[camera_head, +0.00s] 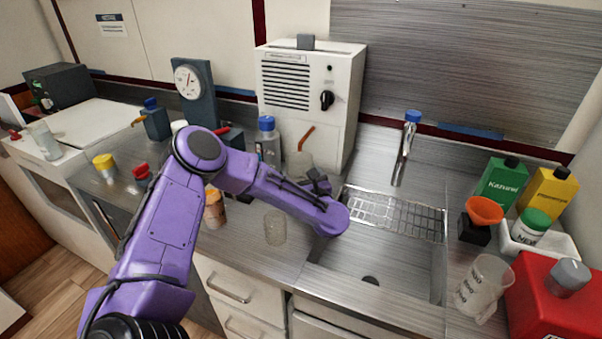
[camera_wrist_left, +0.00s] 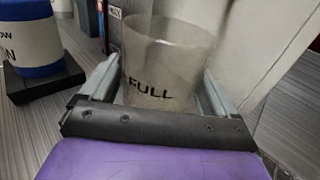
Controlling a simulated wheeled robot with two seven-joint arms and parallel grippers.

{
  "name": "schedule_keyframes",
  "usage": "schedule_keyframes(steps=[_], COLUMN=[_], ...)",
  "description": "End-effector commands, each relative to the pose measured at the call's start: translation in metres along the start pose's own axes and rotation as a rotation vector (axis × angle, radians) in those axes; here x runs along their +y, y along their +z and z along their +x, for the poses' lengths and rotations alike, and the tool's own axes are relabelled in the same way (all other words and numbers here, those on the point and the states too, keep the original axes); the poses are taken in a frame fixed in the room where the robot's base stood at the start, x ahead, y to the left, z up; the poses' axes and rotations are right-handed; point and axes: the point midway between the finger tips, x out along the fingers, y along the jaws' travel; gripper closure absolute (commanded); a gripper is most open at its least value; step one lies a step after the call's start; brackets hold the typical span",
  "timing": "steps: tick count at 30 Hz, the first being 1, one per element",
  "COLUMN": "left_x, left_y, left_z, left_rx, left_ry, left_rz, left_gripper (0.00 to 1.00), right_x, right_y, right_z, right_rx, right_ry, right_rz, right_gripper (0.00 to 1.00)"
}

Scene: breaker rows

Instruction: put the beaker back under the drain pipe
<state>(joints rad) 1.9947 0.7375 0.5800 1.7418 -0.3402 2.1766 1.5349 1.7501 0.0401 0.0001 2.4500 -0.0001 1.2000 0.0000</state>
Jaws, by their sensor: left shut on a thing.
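The clear beaker (camera_head: 298,161) is in front of the white machine (camera_head: 308,95), just below its orange-brown drain pipe (camera_head: 306,137). My left gripper (camera_head: 316,182) reaches over the counter and is shut on the beaker. In the left wrist view the beaker (camera_wrist_left: 165,58) is upright between the two fingers, with the word FULL on its side. My arm hides the beaker's base in the head view, so I cannot tell whether it touches the counter. The pipe is not visible in the left wrist view. My right gripper is not in view.
A blue-capped bottle (camera_head: 268,142) stands close left of the beaker. Another clear beaker (camera_head: 275,227) stands on the counter nearer me. The sink (camera_head: 370,265) with a wire rack (camera_head: 395,214) lies right of my gripper. A large beaker (camera_head: 483,287) stands right of the sink.

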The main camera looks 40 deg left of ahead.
Motion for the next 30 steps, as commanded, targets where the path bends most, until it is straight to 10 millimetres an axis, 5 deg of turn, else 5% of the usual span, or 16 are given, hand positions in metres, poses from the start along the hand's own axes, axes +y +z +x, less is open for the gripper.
schedule_keyframes(steps=[8,9,19,30], left_x=[0.0,0.0,-0.001,-0.001], left_y=[-0.006,-0.004,0.002,-0.002], left_z=[0.0,-0.001,-0.004,-0.095], left_rx=[0.0,0.001,0.001,-0.002], left_ry=[0.0,0.0,-0.002,-0.005], left_rz=[0.0,0.0,0.0,0.002], left_gripper=[0.53,0.0,0.0,0.0], right_x=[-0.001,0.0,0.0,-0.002], right_y=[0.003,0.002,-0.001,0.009], right_z=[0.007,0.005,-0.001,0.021], right_rx=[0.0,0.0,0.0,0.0], right_ry=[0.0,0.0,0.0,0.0], right_rz=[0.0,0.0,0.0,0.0], right_gripper=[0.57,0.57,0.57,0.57])
